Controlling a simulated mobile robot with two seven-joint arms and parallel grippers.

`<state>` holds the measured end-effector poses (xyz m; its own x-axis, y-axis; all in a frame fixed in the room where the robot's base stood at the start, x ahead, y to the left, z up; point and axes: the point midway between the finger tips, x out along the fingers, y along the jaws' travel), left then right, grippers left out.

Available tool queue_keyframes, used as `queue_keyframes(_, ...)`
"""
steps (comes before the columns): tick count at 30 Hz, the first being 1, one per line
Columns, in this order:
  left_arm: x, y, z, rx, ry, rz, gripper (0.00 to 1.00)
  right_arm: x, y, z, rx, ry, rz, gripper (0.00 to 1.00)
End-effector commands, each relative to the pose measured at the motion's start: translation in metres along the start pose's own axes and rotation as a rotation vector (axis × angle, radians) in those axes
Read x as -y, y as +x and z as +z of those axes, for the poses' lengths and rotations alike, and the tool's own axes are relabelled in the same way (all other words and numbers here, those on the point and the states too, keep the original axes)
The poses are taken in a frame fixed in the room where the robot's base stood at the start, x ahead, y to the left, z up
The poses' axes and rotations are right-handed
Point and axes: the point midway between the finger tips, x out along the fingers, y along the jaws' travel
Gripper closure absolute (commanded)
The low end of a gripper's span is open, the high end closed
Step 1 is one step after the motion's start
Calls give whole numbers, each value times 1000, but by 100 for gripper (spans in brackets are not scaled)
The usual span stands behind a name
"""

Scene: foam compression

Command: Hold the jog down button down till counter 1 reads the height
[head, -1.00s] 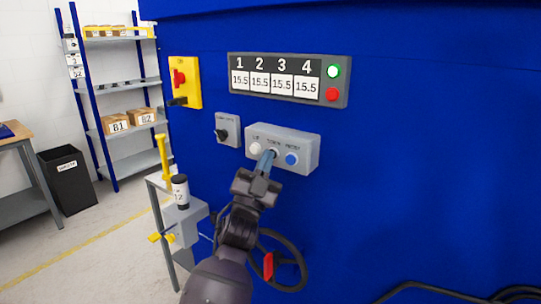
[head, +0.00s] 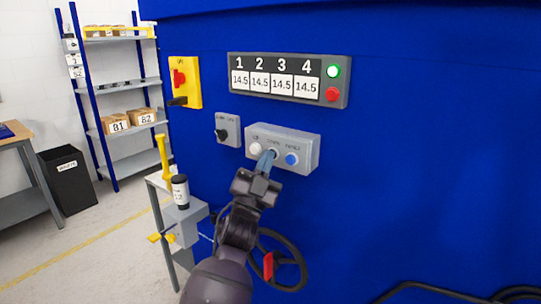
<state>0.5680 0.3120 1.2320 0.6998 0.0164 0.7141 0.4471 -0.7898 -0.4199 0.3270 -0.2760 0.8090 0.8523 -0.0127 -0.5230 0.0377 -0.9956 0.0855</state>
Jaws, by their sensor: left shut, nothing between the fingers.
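The grey button box (head: 308,146) is on the blue machine face. It has a white button (head: 256,148) at left, a middle button labelled DOWN, and a blue button (head: 291,159) at right. My left gripper (head: 269,153) is shut and empty, with its fingertips at the middle button. The fingers hide that button, so how far it is pressed cannot be seen. The counter panel (head: 321,90) above shows columns 1 to 4. Counter 1 (head: 240,82) reads 14.5, and the other counters also read 14.5. My right gripper is not in view.
On the panel a green light (head: 333,71) is lit above a red button (head: 332,94). A small switch box (head: 227,130) and a yellow switch with a red handle (head: 184,83) are to the left.

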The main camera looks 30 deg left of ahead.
Motion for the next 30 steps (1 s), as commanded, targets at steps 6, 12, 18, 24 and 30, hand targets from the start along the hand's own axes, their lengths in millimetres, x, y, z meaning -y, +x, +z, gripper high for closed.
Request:
queue_keyframes(6, 0, 0, 0, 1, 0, 0, 100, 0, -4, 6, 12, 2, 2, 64)
queue_keyframes(12, 0, 0, 0, 1, 0, 0, 100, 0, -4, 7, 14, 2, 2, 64)
queue_keyframes(18, 2, -3, -3, 0, 0, 0, 100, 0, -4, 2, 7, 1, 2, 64)
queue_keyframes(24, 7, -10, -7, 1, -1, 0, 100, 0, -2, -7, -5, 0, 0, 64)
queue_keyframes(30, 8, -12, -8, 0, -1, 0, 100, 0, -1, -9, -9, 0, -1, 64)
